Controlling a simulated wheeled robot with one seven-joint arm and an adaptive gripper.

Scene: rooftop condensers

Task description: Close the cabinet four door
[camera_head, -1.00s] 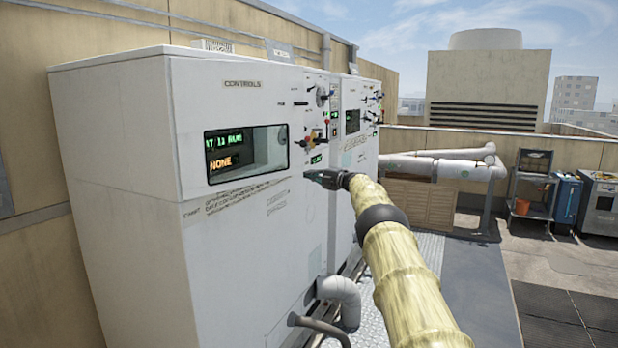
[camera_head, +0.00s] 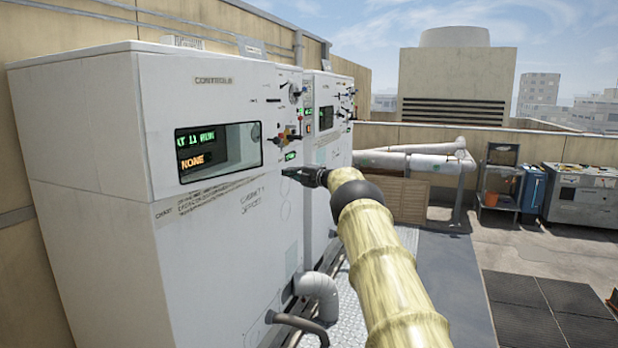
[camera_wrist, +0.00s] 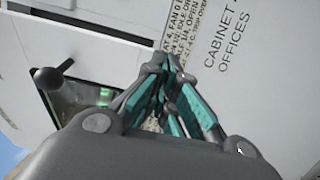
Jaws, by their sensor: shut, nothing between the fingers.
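A tall white cabinet (camera_head: 95,150) marked "CONTROLS" stands at the left in the head view. Its lower front panel (camera_head: 235,250) carries the lettering "CABINET" and "OFFICES", with the number too blurred to read. In the wrist view the same kind of lettering shows on a white panel (camera_wrist: 270,100). My gripper (camera_head: 290,173) is shut and empty, with its tips close to the cabinet front below the window. In the wrist view my gripper (camera_wrist: 160,65) points at a printed text strip. I cannot tell whether it touches the panel. No open door edge shows clearly.
A second white cabinet (camera_head: 325,125) stands just behind the first. Grey pipes (camera_head: 318,290) bend out near the cabinet's foot. A walkway (camera_head: 450,270) runs clear to the right. A shelf cart (camera_head: 500,180) and a grey unit (camera_head: 590,195) stand farther off.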

